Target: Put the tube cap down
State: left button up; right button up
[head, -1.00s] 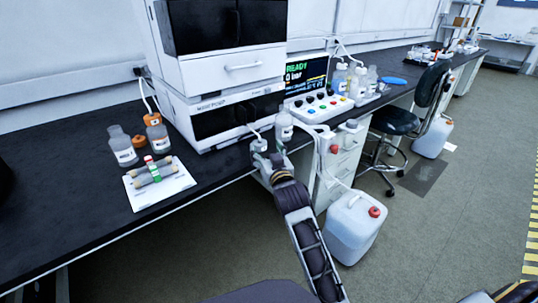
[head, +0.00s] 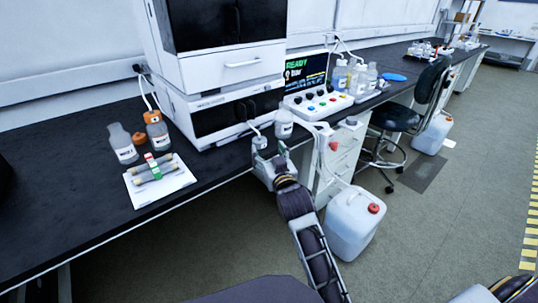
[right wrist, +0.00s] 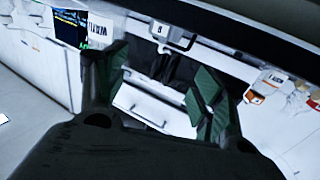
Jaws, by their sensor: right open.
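My right gripper (head: 270,147) is at the front edge of the bench, below the instrument. Its fingers are apart with nothing clearly held between them. In the right wrist view, the open green-padded fingers (right wrist: 160,82) frame a white and black surface. A thin white tube (head: 250,127) runs from the instrument to a small pale end just beyond the left finger; whether this end is the tube cap I cannot tell. A white bottle (head: 284,124) stands just behind the right finger. An orange cap (head: 139,138) lies on the bench between two bottles. My left gripper is not identifiable.
Two bottles, one without a visible cap (head: 122,146) and one orange-capped with a tube (head: 157,133), stand at left by a white sheet (head: 177,185) with tubes. The control panel (head: 318,103) is right of the instrument. A white canister (head: 350,228) stands on the floor.

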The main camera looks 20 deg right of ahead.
jog(key=shift+f, duration=0.1)
jog(key=s+a+f+n+g+y, duration=0.15)
jog(key=s+f+g, duration=0.35)
jog(key=s+f, duration=0.6)
jog(key=s+a+f+n+g+y, duration=0.1)
jog(key=s+a+f+g+y, duration=0.2)
jog(key=s+f, duration=0.8)
jog(key=s+a+f+g, duration=0.2)
jog(key=s+f+g, duration=0.3)
jog(key=f, duration=0.5)
jog(key=shift+s+f, duration=0.15)
jog(key=shift+s, duration=1.1)
jog(key=shift+n, duration=0.25)
